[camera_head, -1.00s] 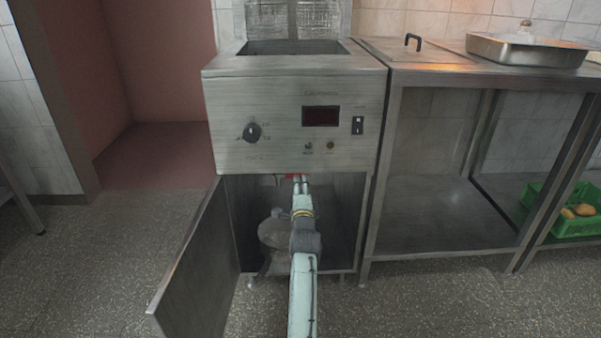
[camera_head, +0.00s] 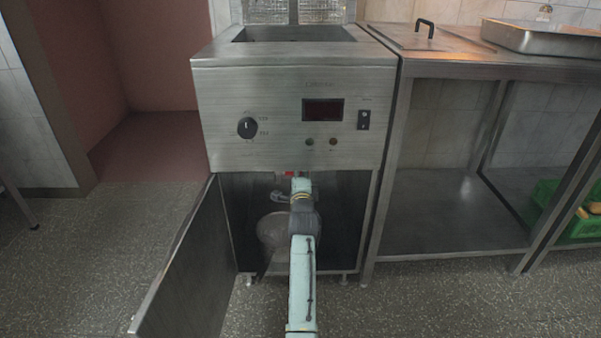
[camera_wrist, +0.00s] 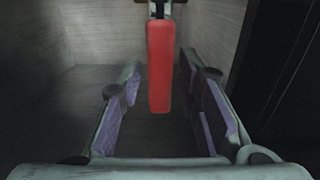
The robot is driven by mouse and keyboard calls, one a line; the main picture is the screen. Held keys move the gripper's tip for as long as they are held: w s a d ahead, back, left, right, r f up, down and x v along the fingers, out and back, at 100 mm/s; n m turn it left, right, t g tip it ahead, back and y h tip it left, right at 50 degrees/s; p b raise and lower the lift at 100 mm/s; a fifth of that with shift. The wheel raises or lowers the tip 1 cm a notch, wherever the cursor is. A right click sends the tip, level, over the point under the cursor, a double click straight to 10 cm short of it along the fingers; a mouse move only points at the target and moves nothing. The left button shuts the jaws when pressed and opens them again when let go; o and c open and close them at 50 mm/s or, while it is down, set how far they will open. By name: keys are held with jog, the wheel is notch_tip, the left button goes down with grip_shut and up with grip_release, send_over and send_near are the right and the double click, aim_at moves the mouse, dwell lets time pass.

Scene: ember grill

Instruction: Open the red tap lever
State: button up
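The red tap lever (camera_wrist: 160,65) hangs down in the wrist view, between the two fingers of my gripper (camera_wrist: 158,78). The fingers are open, with a visible gap on both sides of the lever. A small part of the lever (camera_head: 288,173) shows in the head view, under the fryer's front panel. My gripper (camera_head: 281,196) is inside the open fryer cabinet there, partly hidden by my arm. The tap body is mostly out of sight.
The cabinet door (camera_head: 180,270) stands open at the left. A steel table (camera_head: 450,215) stands close on the right, with a green crate (camera_head: 545,190) beyond.

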grip_shut()
dwell(0.6)
